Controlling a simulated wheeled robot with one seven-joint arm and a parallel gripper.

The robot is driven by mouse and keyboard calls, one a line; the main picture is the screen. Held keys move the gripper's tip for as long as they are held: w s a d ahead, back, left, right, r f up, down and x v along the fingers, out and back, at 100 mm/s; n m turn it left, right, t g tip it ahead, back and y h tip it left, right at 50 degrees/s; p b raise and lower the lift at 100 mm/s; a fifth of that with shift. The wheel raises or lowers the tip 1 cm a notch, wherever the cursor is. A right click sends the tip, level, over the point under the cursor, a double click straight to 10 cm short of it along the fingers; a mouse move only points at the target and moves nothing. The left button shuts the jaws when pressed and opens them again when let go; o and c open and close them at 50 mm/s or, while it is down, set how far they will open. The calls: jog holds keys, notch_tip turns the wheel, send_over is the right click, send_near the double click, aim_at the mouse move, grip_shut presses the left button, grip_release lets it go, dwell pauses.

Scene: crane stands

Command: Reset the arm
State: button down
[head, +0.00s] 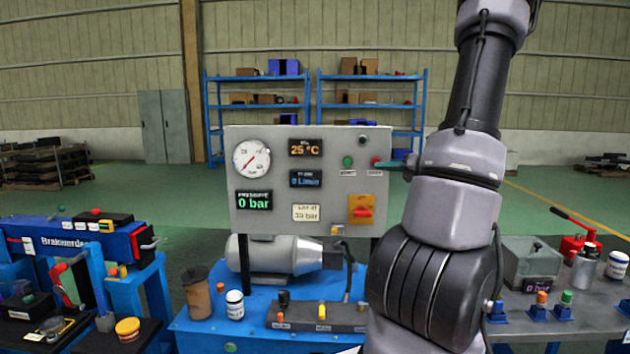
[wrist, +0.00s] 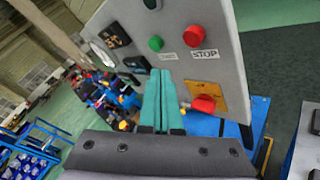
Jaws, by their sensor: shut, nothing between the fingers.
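My arm rises on the right of the head view and hides part of the panel's right edge and the bench behind it. My gripper (wrist: 158,74) has teal fingers, pressed together with nothing between them. In the head view, the teal fingertips (head: 384,166) show beside the red stop button at the right side of the grey control panel (head: 270,215). In the wrist view, the fingers point at the panel, below the green start button (wrist: 156,43) and left of the red stop button (wrist: 194,35). Whether they touch the panel cannot be told.
The panel stands on a blue bench (head: 200,325) with a motor (head: 275,255), a white jar (head: 235,305) and a valve block. A red switch on a yellow plate (head: 361,209) sits low on the panel. Other stands flank the bench. Green floor lies open behind.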

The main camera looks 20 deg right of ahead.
jog(key=s+a+r+n+g+y, duration=0.1)
jog(key=s+a+r+n+g, duration=0.2)
jog(key=a+n, duration=0.65)
jog(key=s+a+r+n+g+y, duration=0.1)
jog(key=s+a+n+g+y, duration=0.15)
jog(key=a+n+g, duration=0.75)
jog(key=s+a+r+n+t+h, duration=0.2)
jog(key=s+a+n+h, duration=0.1)
jog(key=s+n, duration=0.4)
jog(key=s+a+r+n+t+h, duration=0.2)
jog(key=s+a+r+n+h, duration=0.1)
jog(key=s+n, duration=0.5)
jog(key=a+n+h, duration=0.1)
jog(key=a, duration=0.1)
jog(key=shift+s+a+r+t, duration=0.2)
jog(key=shift+a+r+t, duration=0.1)
jog(key=shift+a+r, duration=0.05)
